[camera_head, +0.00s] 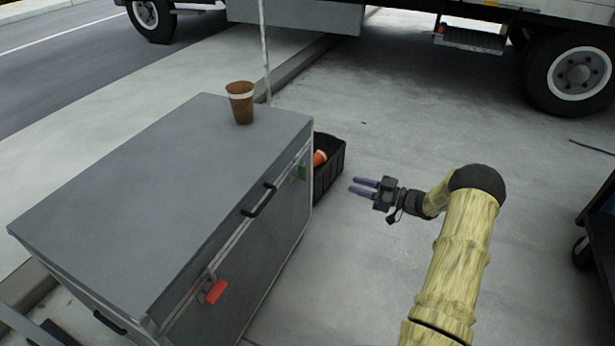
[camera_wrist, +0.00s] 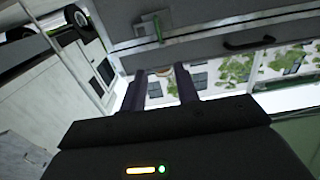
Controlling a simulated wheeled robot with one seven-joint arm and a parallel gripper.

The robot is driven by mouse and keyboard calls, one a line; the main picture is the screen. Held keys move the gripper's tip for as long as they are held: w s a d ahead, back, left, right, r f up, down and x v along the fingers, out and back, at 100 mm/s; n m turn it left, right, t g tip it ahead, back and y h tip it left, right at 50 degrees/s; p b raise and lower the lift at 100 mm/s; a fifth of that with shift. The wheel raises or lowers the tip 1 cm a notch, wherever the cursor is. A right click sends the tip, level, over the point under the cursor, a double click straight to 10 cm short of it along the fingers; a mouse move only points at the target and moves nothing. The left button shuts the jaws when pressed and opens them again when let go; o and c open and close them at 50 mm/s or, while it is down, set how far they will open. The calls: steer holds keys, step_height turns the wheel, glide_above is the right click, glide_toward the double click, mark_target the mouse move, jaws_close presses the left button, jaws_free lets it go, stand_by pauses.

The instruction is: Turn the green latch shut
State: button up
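The green latch (camera_head: 303,172) is on the front face of the grey case (camera_head: 170,190), near its far right corner; its setting is hard to tell there. In the wrist view the green latch (camera_wrist: 158,28) stands out from the case's seam, ahead of my fingers. My gripper (camera_head: 362,187) is right of the case, with its two purple fingers pointing left toward the latch side. It is open and empty, apart from the latch. The fingers also show in the wrist view (camera_wrist: 160,85), spread with a gap between them.
A red latch (camera_head: 215,291) is at the near end of the same face, with a black handle (camera_head: 259,200) between. A brown cup (camera_head: 241,103) stands on the lid. A black crate (camera_head: 329,165) holding an orange item sits behind the case. A dark cart (camera_head: 600,225) is at right.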

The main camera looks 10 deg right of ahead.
mark_target(304, 168)
steer(key=shift+w+a, duration=0.1)
steer(key=b+x, duration=0.6)
steer(key=x, duration=1.1)
jaws_close()
